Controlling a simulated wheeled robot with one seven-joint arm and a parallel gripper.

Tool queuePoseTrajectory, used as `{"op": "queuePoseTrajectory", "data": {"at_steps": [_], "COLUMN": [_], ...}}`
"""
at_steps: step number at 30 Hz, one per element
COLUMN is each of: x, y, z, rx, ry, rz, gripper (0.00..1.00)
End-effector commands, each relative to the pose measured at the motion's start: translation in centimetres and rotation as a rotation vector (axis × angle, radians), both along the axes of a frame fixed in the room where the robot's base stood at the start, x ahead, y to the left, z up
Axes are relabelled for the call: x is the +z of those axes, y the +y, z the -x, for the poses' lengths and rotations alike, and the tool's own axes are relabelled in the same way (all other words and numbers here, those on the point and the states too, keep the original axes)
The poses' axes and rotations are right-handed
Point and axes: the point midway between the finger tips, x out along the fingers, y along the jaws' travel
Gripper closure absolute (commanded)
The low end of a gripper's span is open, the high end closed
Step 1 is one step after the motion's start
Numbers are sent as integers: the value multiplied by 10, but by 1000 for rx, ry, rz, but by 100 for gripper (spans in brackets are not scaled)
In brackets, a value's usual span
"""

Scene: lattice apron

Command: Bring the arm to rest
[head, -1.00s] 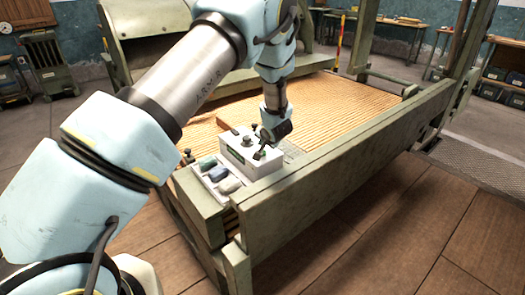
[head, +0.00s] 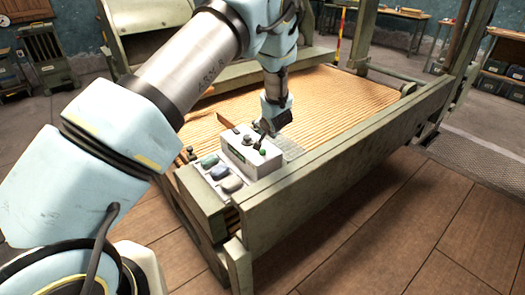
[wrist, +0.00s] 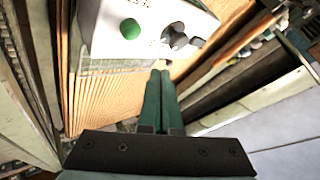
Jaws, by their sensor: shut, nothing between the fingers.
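My gripper (head: 266,130) hangs over the white control box (head: 247,165) at the near corner of the slatted bed. In the wrist view its two green fingers (wrist: 160,76) lie side by side, shut and empty. The box's top (wrist: 105,30) carries a green button (wrist: 130,29) and a dark knob with a grey lever (wrist: 178,38), both beyond the fingertips. The fingertips appear apart from the box. My arm reaches in from the left in the head view and hides part of the bed.
Several rounded pieces, one blue-grey (head: 231,184), sit in a tray beside the box. The slatted bed (head: 330,95) stretches behind, bounded by a thick green rail (head: 350,165). The wooden floor (head: 400,220) in front is clear. Shelves stand at the back right.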

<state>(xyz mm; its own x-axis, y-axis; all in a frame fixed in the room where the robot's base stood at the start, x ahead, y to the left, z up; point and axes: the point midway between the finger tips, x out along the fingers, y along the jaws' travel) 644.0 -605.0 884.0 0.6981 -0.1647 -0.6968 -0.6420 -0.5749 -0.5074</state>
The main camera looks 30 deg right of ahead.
Motion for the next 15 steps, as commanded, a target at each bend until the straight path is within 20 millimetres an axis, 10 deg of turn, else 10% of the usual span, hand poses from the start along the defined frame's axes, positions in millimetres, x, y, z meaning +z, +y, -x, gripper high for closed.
{"op": "queuePoseTrajectory", "data": {"at_steps": [15], "x": [20], "y": [26], "z": [-13], "rx": [43], "ry": [49], "rz": [49], "gripper": [100]}}
